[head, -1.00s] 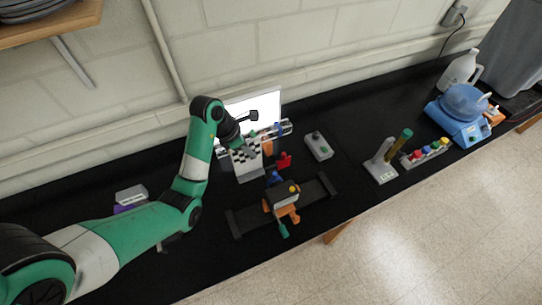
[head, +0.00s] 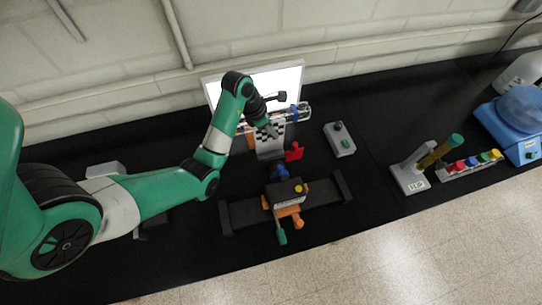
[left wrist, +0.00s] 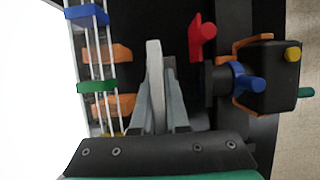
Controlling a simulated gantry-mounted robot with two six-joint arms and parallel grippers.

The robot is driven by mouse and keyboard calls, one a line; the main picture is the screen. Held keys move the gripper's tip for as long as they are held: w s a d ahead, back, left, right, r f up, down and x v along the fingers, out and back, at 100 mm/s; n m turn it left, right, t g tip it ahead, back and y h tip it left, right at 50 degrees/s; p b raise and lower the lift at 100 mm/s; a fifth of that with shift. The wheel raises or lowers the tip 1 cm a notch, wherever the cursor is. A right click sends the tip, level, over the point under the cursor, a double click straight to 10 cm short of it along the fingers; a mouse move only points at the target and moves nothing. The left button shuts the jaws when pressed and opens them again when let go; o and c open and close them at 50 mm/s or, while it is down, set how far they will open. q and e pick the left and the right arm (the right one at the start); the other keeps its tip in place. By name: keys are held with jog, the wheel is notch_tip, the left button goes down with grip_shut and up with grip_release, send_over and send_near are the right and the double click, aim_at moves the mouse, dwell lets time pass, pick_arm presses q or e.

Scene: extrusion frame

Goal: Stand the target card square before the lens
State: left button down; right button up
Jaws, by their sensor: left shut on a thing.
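The target card (head: 265,135), with a black-and-white checker face and a pale lower part, is upright in the head view, behind the camera. In the left wrist view the card (left wrist: 155,70) shows nearly edge-on. My left gripper (head: 268,129) is shut on it; its fingers (left wrist: 163,112) close on the card in the left wrist view. The dark camera body (head: 288,193) sits on a black rail, its blue lens part (head: 278,173) pointing towards the card's side. Whether the card is square to the lens is unclear. My right gripper is out of view.
A bright white panel (head: 290,80) and a rack with metal rods (head: 295,113) stand close behind the card. A red piece (head: 294,152) stands between card and camera, to the right. A grey switch box (head: 340,140) is further right. Bare black bench lies around these.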

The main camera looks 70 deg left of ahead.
aim_at(276, 149)
pick_arm(q)
notch_tip(276, 149, down, 8)
jog(key=shift+f+b, duration=0.1)
jog(key=shift+b, duration=0.55)
jog(key=shift+f, duration=0.15)
jog(key=c, duration=0.9)
grip_release()
